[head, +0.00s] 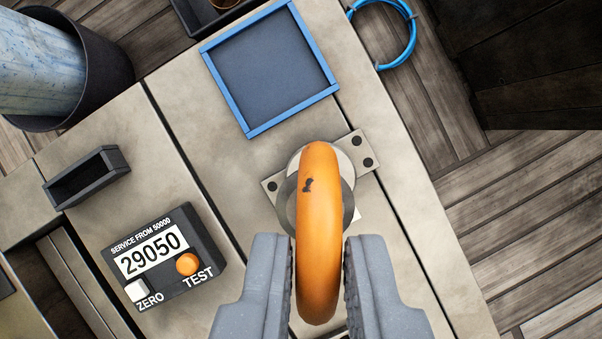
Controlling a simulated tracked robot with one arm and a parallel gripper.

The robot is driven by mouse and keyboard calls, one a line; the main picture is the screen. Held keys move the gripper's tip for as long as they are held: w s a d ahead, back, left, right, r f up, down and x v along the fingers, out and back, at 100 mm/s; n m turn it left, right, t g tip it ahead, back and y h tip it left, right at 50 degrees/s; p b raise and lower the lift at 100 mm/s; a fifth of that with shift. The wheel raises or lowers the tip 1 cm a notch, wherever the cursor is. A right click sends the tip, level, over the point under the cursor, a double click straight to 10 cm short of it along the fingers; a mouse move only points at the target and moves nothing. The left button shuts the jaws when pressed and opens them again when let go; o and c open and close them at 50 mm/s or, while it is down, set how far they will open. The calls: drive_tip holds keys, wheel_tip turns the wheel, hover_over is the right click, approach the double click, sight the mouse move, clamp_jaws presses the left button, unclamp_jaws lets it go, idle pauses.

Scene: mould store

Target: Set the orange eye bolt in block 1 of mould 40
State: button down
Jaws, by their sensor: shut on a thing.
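The orange eye bolt (318,220) is between the two grey fingers of my gripper (318,285), in the lower middle of the head view. My gripper is shut on its ring, which is seen nearly edge-on and has a small dark mark. Behind the ring is a round pale metal part (347,170), on a light plate (362,152) with dark bolts on the grey surface. The ring covers the middle of this part. I cannot tell whether the eye bolt touches it. No block or mould number is readable.
A counter box (205,262) reading 29050, with ZERO and TEST buttons, sits at lower left. A blue-framed dark tray (292,112) lies above the plate. A small dark open holder (87,178) is at left, a dark bin (105,75) at upper left. A blue hose (408,45) lies upper right.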

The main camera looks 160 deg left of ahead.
drive_tip(key=shift+d+f+b, duration=0.3)
drive_tip(key=shift+f+b, duration=0.1)
drive_tip(key=shift+f, duration=0.45)
drive_tip(key=shift+f+b, duration=0.7)
drive_tip(key=shift+f, duration=0.9)
drive_tip(key=shift+r+p, duration=0.15)
drive_tip(key=shift+p, duration=0.15)
drive_tip(key=shift+f+p, duration=0.4)
drive_tip(key=shift+f, duration=1.1)
idle(0.8)
drive_tip(key=c, duration=1.3)
unclamp_jaws()
drive_tip(key=shift+s, duration=0.1)
